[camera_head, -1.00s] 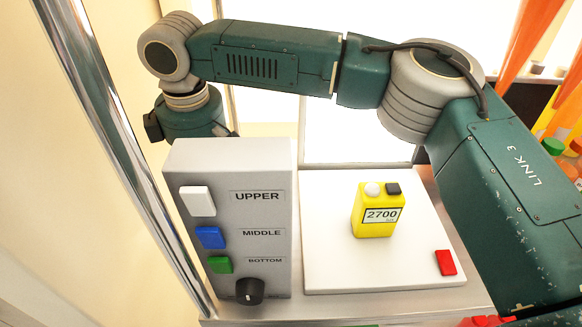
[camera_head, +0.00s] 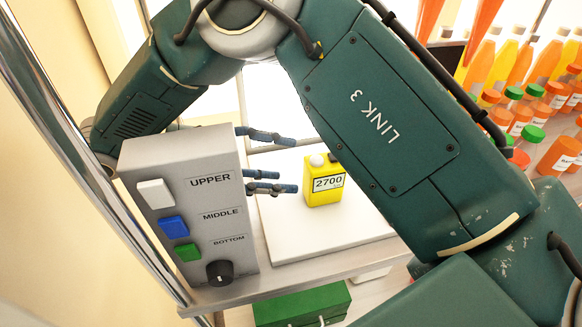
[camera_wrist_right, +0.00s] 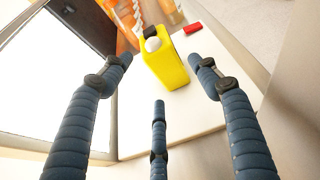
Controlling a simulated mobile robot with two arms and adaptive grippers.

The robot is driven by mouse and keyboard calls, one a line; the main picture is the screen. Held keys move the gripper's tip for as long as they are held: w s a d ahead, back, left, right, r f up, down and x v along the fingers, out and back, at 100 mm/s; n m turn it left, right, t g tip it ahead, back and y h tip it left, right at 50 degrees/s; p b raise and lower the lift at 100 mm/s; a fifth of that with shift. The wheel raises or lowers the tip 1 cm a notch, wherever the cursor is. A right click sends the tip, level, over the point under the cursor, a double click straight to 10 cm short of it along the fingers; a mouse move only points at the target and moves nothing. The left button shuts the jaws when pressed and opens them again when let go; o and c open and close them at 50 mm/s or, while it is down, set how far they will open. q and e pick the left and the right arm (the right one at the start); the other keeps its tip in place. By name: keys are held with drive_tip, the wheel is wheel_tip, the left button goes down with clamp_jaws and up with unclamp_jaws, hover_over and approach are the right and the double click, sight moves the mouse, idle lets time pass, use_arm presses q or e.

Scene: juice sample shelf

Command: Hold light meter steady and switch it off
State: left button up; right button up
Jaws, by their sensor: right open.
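The light meter (camera_head: 324,186) is a yellow box standing upright on a white board (camera_head: 300,240). Its display reads 2700. A white dome and a black button sit on top of it. In the right wrist view the meter (camera_wrist_right: 166,68) is ahead, between the finger lines. My right gripper (camera_head: 291,166) is open and empty, with its three fingers just left of the meter and pointing at it, apart from it. The gripper's palm is hidden behind the grey switch box. My left gripper is not in view.
The grey switch box (camera_head: 222,245), with UPPER, MIDDLE and BOTTOM switches and a black knob, stands left of the board. A red piece (camera_wrist_right: 193,28) lies on the board beyond the meter. Juice bottles (camera_head: 530,110) stand at the right. A green box (camera_head: 300,305) is below.

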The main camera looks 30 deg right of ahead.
sight(323, 172)
drive_tip(key=p+x, duration=0.1)
drive_tip(key=x, duration=0.3)
drive_tip(key=p+x, duration=0.1)
drive_tip(key=x, duration=0.4)
drive_tip(key=shift+w+d+f, duration=0.15)
drive_tip(key=shift+w+d, duration=0.05)
drive_tip(key=shift+d+f, duration=0.3)
drive_tip(key=shift+d, duration=0.05)
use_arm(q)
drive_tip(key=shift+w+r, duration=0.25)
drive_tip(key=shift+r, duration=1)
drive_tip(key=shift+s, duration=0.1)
use_arm(e)
drive_tip(key=c, duration=0.8)
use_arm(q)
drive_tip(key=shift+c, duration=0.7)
use_arm(e)
drive_tip(key=shift+c, duration=1.2)
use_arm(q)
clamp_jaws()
use_arm(e)
drive_tip(key=shift+c, duration=0.2)
